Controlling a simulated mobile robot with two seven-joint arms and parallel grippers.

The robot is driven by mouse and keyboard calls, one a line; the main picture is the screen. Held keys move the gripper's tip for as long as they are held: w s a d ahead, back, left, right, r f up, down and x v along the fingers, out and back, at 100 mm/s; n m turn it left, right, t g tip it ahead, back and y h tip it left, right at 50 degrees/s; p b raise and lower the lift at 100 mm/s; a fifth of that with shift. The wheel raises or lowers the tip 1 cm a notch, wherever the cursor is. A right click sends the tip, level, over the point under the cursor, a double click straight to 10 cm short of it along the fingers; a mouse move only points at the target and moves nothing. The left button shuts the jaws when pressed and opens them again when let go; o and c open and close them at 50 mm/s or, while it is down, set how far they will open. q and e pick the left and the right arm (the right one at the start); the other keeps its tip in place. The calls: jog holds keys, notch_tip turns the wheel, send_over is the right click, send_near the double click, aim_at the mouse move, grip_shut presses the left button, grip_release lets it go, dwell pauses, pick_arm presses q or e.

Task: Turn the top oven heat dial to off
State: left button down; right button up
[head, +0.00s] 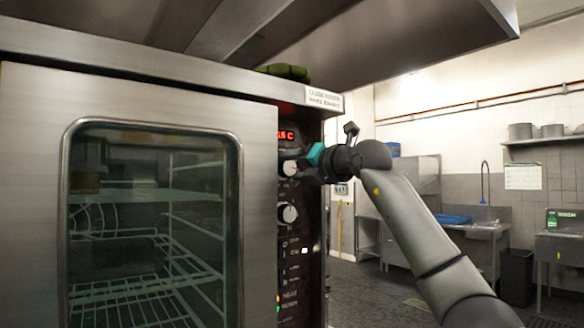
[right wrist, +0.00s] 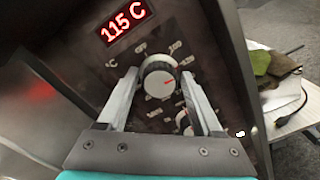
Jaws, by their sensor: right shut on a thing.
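The top oven heat dial (head: 288,169) is a round pale knob with a dark rim on the dark control panel. My left gripper is not in view.
The red display (right wrist: 123,26) above the dial reads 115 C. A second dial (head: 288,213) sits below, with buttons under it. The glass oven door (head: 150,230) is closed at left. A steel hood (head: 400,40) hangs overhead. Open floor lies behind my arm.

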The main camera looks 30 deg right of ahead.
jog(key=shift+r+n, duration=0.1)
jog(key=shift+n, duration=0.3)
jog(key=n+p, duration=0.2)
jog(key=shift+n, duration=0.4)
jog(key=n+p, duration=0.2)
jog(key=n, duration=0.3)
jog(key=shift+a+r+n, duration=0.1)
jog(key=shift+n, duration=0.2)
jog(key=n+p, duration=0.1)
jog(key=n, duration=0.4)
jog(key=shift+a+p, duration=0.1)
jog(key=shift+p, duration=0.25)
jog(key=shift+n+p, duration=0.55)
jog(key=shift+n, duration=1.75)
jog(key=o, duration=1.1)
jog(key=shift+f, duration=0.2)
jog(key=shift+o, duration=0.2)
jog(key=shift+s, duration=0.15)
